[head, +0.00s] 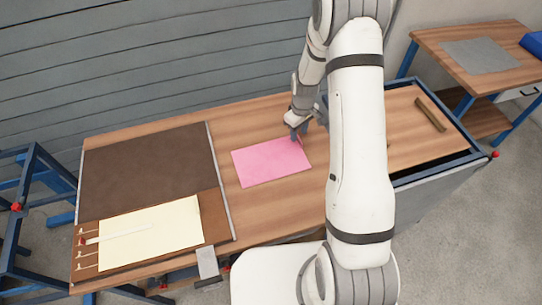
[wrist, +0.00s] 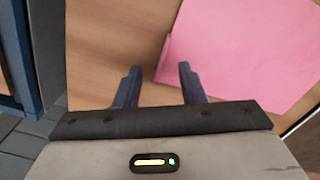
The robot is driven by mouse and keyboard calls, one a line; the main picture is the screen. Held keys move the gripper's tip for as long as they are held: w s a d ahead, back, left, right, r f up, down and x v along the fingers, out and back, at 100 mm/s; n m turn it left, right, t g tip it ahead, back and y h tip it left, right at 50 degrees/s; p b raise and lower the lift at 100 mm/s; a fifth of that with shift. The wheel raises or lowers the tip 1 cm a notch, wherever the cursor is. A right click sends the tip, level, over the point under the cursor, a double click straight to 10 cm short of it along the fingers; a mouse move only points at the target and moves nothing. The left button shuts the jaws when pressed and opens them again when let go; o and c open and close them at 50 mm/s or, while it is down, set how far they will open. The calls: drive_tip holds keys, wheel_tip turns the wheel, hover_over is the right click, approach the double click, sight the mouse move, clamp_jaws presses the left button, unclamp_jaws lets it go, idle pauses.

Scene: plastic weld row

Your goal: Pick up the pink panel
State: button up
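The pink panel (head: 271,161) lies flat on the wooden workbench, right of the dark brown board in the head view. In the wrist view the pink panel (wrist: 250,50) fills the upper right. My gripper (head: 297,133) is at the panel's upper right edge in the head view.
The dark brown board (head: 148,165) and a cream sheet (head: 150,235) with a white strip lie on the left of the bench (head: 250,112). A blue-framed wooden surface (head: 405,128) with a brown bar (head: 431,114) is at right. A second table (head: 440,42) stands behind it.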

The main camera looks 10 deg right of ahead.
drive_tip(key=shift+f, duration=0.85)
clamp_jaws()
